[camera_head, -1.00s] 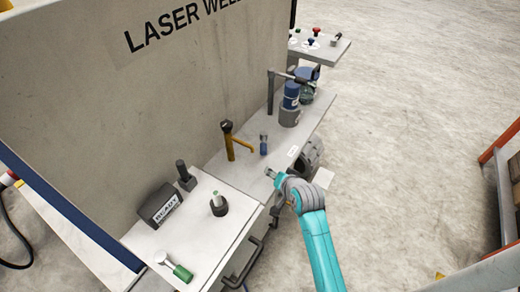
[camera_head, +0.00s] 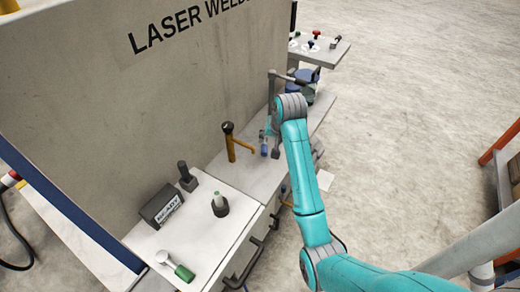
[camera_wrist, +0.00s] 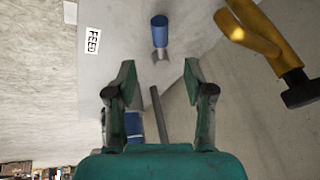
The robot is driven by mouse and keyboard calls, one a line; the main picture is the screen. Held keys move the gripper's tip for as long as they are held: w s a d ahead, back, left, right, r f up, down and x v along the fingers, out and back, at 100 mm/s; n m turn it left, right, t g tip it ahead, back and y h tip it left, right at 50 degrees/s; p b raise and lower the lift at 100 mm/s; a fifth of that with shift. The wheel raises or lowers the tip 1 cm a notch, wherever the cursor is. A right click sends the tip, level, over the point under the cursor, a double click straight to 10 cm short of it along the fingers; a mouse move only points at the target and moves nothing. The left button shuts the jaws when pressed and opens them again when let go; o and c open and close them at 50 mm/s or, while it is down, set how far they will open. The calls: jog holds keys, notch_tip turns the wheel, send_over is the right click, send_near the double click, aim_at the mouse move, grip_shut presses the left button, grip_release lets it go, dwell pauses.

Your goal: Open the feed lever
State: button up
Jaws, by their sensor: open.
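The lever with a blue grip and grey metal stem (camera_wrist: 160,32) is near the top centre of the wrist view. A white FEED label (camera_wrist: 93,41) lies on the bench to its left. In the head view the blue grip (camera_head: 264,150) shows on the bench just right of the yellow lever. My gripper (camera_wrist: 158,74) is open and empty, its fingers spread on either side of the line toward the blue-gripped lever, with no contact visible. In the head view my arm hides most of the gripper.
A yellow lever (camera_head: 230,142) with a black cap stands left of the blue grip; it also shows in the wrist view (camera_wrist: 262,38). A grey post (camera_head: 270,92) stands behind. The READY box (camera_head: 160,205) and green-handled lever (camera_head: 178,268) are on the near bench.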

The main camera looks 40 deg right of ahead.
aim_at(265, 149)
jog(key=x, duration=1)
jog(key=shift+w+f, duration=0.1)
jog(key=shift+f, duration=0.2)
grip_shut()
